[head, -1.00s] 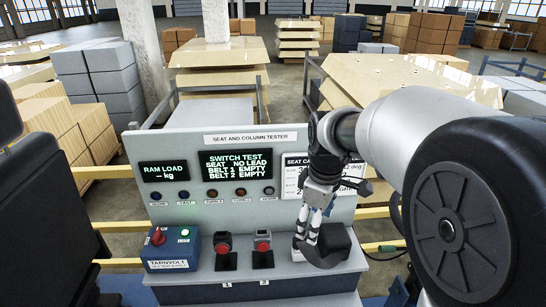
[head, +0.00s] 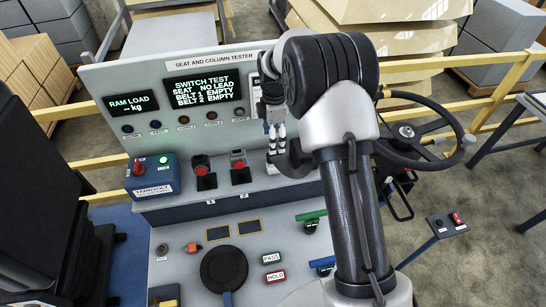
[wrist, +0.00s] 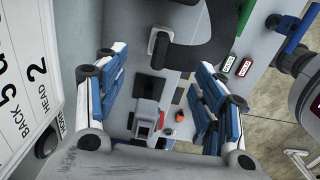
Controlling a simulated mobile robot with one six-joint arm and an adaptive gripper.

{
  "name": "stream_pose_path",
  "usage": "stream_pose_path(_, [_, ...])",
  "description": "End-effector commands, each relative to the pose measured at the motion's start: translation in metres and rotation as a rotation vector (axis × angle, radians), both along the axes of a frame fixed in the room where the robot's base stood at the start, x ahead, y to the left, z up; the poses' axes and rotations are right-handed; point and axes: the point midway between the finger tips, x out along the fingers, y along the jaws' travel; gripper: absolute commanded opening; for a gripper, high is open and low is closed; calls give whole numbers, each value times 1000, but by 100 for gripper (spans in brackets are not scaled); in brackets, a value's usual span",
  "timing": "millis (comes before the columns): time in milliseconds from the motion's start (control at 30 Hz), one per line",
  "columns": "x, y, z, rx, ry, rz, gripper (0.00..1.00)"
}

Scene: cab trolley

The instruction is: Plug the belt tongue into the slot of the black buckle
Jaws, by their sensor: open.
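Two buckles with red buttons stand on the tester's shelf. The left, dark-topped black buckle (head: 202,166) is by label 1. The grey-topped buckle (head: 239,163) is by label 2 and seems to be the grey one in the wrist view (wrist: 146,113). A grey plate (wrist: 158,42) beside a curved black part (wrist: 205,45) looks like the belt tongue, though I cannot be sure. The black part sits at the shelf's right end (head: 293,160). My gripper (head: 276,155) is open, fingers down, left of that part. In the wrist view nothing shows clamped between its fingers (wrist: 158,95).
The tester panel (head: 190,90) rises behind the shelf; its screen reads both belts empty. A blue switch box (head: 152,178) stands left. Below is a grey deck with a black disc (head: 223,268), levers and PASS and HOLD keys. A steering wheel (head: 425,135) is right.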

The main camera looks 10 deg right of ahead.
Motion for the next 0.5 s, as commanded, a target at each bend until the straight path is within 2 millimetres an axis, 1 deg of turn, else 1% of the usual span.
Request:
stream_pose_path(167, [0, 0, -8, 0, 1, -1, 63])
stream_pose_path(267, [-1, 0, -17, 0, 2, -1, 63])
stream_pose_path(500, [0, 0, -49, 0, 1, -1, 63])
